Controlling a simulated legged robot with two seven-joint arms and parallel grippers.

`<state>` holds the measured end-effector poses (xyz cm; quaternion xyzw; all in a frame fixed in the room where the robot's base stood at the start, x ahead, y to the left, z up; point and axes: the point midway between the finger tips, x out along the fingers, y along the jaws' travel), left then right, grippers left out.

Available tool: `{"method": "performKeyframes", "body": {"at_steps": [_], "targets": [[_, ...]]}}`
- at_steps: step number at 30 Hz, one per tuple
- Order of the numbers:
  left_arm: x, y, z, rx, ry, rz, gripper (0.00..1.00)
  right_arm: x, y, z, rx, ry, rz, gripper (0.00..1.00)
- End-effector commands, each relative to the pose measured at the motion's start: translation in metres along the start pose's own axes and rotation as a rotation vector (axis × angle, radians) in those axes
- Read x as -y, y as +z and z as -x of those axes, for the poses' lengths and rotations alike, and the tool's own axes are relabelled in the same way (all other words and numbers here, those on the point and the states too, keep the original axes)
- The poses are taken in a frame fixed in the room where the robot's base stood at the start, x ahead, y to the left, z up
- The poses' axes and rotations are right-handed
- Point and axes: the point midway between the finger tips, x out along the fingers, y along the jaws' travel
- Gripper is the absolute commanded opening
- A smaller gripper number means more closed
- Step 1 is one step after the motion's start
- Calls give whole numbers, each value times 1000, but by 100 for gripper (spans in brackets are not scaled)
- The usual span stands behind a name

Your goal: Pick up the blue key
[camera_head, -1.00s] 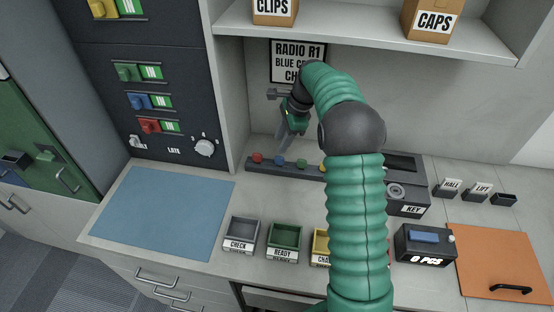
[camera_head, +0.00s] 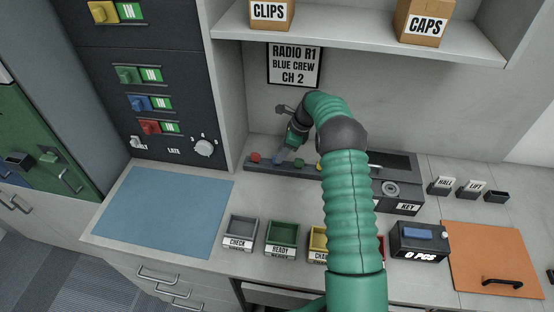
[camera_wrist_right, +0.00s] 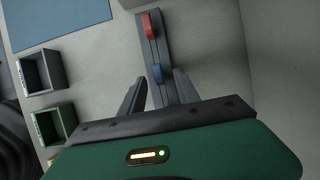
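My right gripper (camera_wrist_right: 160,82) is open, with one finger on each side of the rack near the blue key. I cannot tell whether the fingers touch it. In the head view my right gripper (camera_head: 282,155) points down at the rack (camera_head: 262,169) and largely covers the blue key. My left gripper is not in view.
A red key (camera_head: 256,157) and a green key (camera_head: 299,162) flank that spot. Small trays labelled CHECK (camera_head: 240,232) and READY (camera_head: 282,238) stand in front. A KEY box (camera_head: 400,200) is at right. The blue mat (camera_head: 163,212) is clear.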

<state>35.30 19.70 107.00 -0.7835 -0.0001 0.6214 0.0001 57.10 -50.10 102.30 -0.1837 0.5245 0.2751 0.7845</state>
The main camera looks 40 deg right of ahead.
Motion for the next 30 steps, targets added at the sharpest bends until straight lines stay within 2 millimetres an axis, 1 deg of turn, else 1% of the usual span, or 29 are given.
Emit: {"method": "performKeyframes", "body": {"at_steps": [1,2,3,6,12,13,14,21,22,30], "targets": [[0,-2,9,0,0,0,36,-2,0,-7,0,5,-1,38],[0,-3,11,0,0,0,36,-3,0,-13,0,6,-2,38],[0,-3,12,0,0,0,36,-2,-1,-21,0,4,-1,38],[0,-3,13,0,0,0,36,-2,-1,-32,0,1,0,38],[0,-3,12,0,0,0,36,-2,-1,-35,1,-1,0,38],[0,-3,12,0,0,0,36,-2,-1,-35,1,-1,0,37],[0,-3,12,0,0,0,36,-2,-1,-35,1,-1,0,33],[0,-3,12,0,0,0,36,-2,-1,-35,0,-1,0,2],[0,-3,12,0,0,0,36,-2,-1,-35,0,-1,0,0],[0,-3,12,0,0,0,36,-1,-1,-35,1,0,0,0]]}}
